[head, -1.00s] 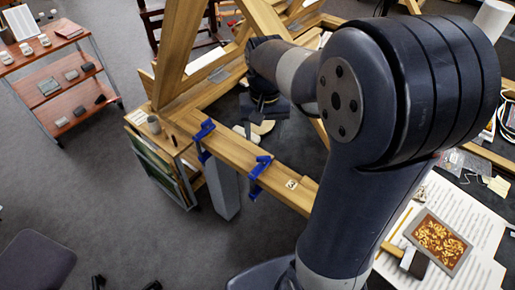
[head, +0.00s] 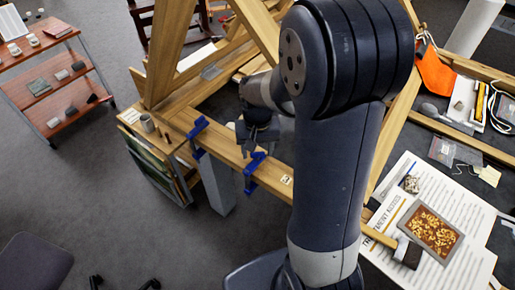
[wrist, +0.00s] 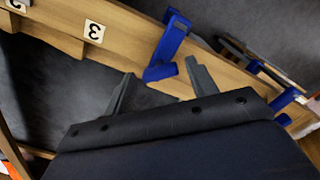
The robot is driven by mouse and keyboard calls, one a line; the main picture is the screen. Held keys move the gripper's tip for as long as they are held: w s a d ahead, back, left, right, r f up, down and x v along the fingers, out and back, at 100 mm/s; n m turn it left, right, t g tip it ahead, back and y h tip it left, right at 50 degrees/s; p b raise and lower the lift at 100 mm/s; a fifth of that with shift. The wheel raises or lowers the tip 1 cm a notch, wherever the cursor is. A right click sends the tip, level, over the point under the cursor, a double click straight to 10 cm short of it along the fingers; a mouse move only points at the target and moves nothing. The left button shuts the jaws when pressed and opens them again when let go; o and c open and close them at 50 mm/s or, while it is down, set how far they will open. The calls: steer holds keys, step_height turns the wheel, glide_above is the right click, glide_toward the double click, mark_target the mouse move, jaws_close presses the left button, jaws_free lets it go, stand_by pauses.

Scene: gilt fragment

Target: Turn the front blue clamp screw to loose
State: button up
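Two blue clamps sit on a wooden beam (head: 222,146). The front blue clamp (head: 252,172) is the nearer one, close to a small numbered tag; the other blue clamp (head: 196,132) is farther left along the beam. My gripper (head: 256,146) hangs just above and beside the front clamp. In the wrist view, the front clamp (wrist: 170,42) has its lower blue end (wrist: 160,72) between the two spread fingertips of my gripper (wrist: 160,68). The fingers look open; I cannot tell whether they touch it. The other clamp (wrist: 287,99) shows at right.
A tag marked 3 (wrist: 94,31) lies on the beam. A grey post (head: 216,183) stands under it. A trolley (head: 45,75) stands at left.

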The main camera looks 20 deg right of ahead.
steer(key=c, duration=0.8)
steer(key=shift+c, duration=0.2)
steer(key=shift+n, duration=0.4)
steer(key=n, duration=0.3)
steer(key=shift+n+b, duration=0.3)
steer(key=shift+n, duration=0.1)
steer(key=n, duration=0.4)
steer(key=shift+n, duration=0.3)
steer(key=o, duration=1)
